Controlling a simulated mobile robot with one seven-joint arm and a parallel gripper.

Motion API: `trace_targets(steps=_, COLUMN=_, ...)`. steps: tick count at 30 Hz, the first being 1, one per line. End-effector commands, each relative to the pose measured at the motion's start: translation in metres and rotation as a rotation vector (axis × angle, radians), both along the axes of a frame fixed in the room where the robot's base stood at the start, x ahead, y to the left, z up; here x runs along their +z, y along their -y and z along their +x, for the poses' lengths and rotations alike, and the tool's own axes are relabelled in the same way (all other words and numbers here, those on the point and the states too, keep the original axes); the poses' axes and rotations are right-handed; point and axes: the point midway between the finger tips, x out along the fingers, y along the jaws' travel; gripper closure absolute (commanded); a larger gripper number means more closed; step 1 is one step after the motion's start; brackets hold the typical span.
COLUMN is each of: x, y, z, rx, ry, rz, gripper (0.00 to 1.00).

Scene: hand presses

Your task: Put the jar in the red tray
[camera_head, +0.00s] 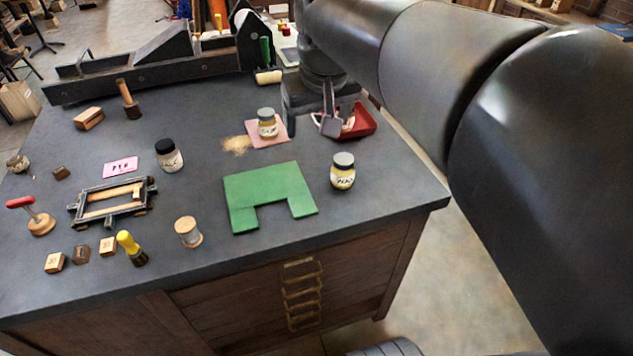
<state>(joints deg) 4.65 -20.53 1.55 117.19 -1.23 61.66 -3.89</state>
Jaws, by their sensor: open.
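The red tray (366,122) lies near the right edge of the workbench, partly hidden behind my gripper. My gripper (331,122) is open, pointing down over the tray's left side. A small pale thing shows beside the fingers at the tray; I cannot tell what it is. A labelled jar with a grey lid (342,172) stands upright on the bench, in front of the tray. A similar jar with a grey-green lid (267,125) stands on a pink mat (253,141), left of my gripper. A black-lidded jar (169,156) stands further left.
A green U-shaped mat (268,190) lies mid-bench. A metal frame (112,203), a wooden spool (188,232), a yellow-handled brush (131,247) and small blocks are at left. A large press (160,65) stands at the back.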

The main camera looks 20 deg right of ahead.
Motion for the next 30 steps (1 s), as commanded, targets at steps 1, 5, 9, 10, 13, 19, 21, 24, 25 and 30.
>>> trace_targets(steps=1, x=-0.008, y=-0.004, z=-0.020, rx=0.001, ry=0.018, rz=0.006, gripper=0.23)
trace_targets(steps=5, x=-0.033, y=-0.013, z=-0.064, rx=-0.001, ry=0.057, rz=0.022, gripper=0.23)
trace_targets(steps=9, x=-0.062, y=-0.018, z=-0.100, rx=-0.004, ry=0.090, rz=0.040, gripper=0.23)
trace_targets(steps=10, x=-0.067, y=-0.019, z=-0.105, rx=-0.004, ry=0.096, rz=0.042, gripper=0.23)
trace_targets(steps=13, x=-0.080, y=-0.021, z=-0.119, rx=-0.005, ry=0.109, rz=0.051, gripper=0.23)
trace_targets(steps=19, x=-0.089, y=-0.022, z=-0.127, rx=-0.007, ry=0.116, rz=0.057, gripper=0.23)
trace_targets(steps=21, x=-0.089, y=-0.022, z=-0.127, rx=-0.007, ry=0.116, rz=0.057, gripper=0.23)
trace_targets(steps=24, x=-0.089, y=-0.022, z=-0.127, rx=-0.007, ry=0.116, rz=0.057, gripper=0.23)
trace_targets(steps=25, x=-0.089, y=-0.022, z=-0.127, rx=-0.007, ry=0.116, rz=0.057, gripper=0.23)
trace_targets(steps=30, x=-0.089, y=-0.022, z=-0.127, rx=-0.007, ry=0.116, rz=0.057, gripper=0.23)
